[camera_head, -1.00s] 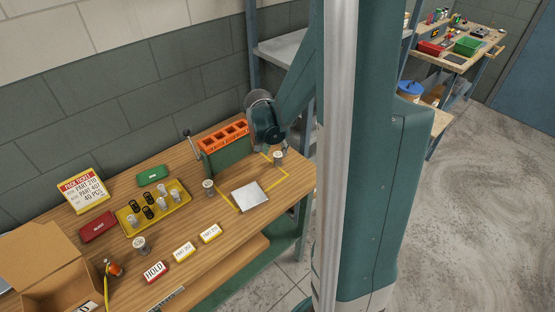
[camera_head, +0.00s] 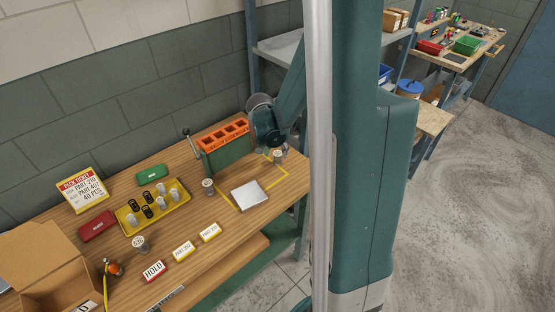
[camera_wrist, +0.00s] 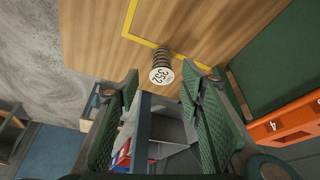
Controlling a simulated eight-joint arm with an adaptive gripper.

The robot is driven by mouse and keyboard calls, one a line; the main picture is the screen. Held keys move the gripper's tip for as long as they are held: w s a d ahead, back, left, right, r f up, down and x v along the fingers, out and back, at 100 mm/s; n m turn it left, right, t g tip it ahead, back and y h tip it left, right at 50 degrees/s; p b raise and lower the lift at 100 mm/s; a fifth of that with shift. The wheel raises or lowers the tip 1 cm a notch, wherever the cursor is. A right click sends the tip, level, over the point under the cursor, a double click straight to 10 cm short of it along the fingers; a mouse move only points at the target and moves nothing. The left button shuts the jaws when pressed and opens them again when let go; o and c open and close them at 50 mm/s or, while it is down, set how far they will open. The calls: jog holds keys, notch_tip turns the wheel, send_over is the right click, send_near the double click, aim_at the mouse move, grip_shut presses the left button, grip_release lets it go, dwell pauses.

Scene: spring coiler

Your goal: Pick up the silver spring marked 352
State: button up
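The silver spring marked 352 (camera_wrist: 161,75) stands on the wooden table by a yellow line in the wrist view, its pale round label facing the camera. In the head view the silver spring at the table's right end (camera_head: 279,157) stands just below my gripper (camera_head: 274,144), which partly hides the space around it. In the wrist view my gripper (camera_wrist: 160,73) is open, with one green ribbed finger on each side of the line to the spring. The spring shows between the fingertips and looks free of both; the exact gap is hard to tell.
A green block with orange numbered slots (camera_head: 225,140) stands close left of my gripper. Another silver spring (camera_head: 208,186) and a silver plate (camera_head: 249,195) are nearby. A yellow tray (camera_head: 181,208) holds several black and silver springs. A cardboard box (camera_head: 50,285) is at front left.

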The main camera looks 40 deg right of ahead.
aim_at(277, 154)
jog(key=shift+f, duration=0.1)
jog(key=shift+b+x, duration=0.35)
jog(key=shift+x, duration=2.15)
jog(key=shift+w, duration=0.1)
jog(key=c, duration=1)
